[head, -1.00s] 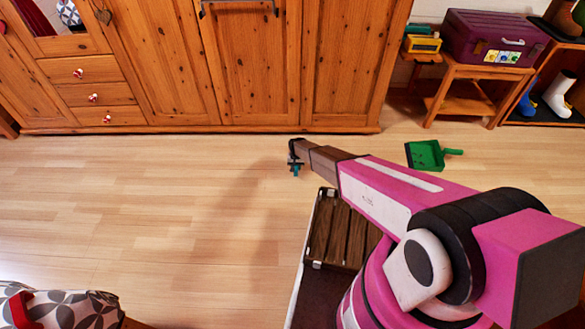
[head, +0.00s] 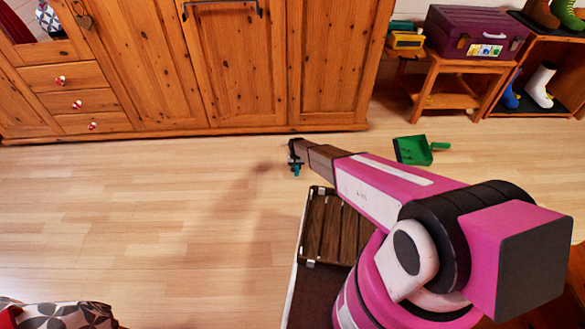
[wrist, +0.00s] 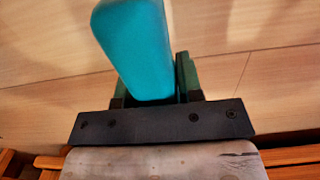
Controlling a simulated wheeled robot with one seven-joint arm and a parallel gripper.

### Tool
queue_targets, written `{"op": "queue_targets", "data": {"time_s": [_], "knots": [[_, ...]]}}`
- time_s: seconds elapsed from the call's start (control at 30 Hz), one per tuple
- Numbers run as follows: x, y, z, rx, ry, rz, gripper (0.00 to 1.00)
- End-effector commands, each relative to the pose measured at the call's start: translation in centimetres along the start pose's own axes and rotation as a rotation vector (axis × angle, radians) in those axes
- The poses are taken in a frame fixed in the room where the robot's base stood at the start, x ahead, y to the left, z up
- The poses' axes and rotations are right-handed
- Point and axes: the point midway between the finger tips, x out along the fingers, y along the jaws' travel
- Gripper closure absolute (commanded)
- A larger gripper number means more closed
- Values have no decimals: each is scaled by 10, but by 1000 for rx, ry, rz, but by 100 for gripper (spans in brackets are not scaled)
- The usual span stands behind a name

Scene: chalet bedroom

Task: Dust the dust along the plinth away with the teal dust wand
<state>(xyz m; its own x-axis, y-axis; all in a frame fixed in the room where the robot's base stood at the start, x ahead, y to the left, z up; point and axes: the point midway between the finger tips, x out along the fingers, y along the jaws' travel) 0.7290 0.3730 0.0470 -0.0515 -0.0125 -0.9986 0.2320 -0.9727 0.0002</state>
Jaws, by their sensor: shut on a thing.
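The teal dust wand (wrist: 135,45) is held in my gripper (head: 294,160). In the wrist view its broad teal end stands between the two dark fingers, which are shut on it. In the head view only a small teal bit of the wand (head: 297,171) shows below my gripper, over the floor. The plinth (head: 180,135) is the wooden strip along the foot of the wardrobe. My gripper is in front of it, near its right part. I cannot make out any dust along it. The wand's far end is hidden.
The pine wardrobe (head: 240,65) spans the back. A green dustpan (head: 412,150) lies on the floor to the right of my gripper. A low wooden stand (head: 445,90) holds a purple case (head: 475,32), beside a boot shelf (head: 555,60).

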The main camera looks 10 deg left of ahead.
Motion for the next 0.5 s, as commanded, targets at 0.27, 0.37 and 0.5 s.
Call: {"op": "queue_targets", "data": {"time_s": [0.27,0.37,0.5], "knots": [[-1,16,0,-2,1,0,95],[-1,19,0,-2,1,0,95],[0,29,0,0,2,0,95]]}}
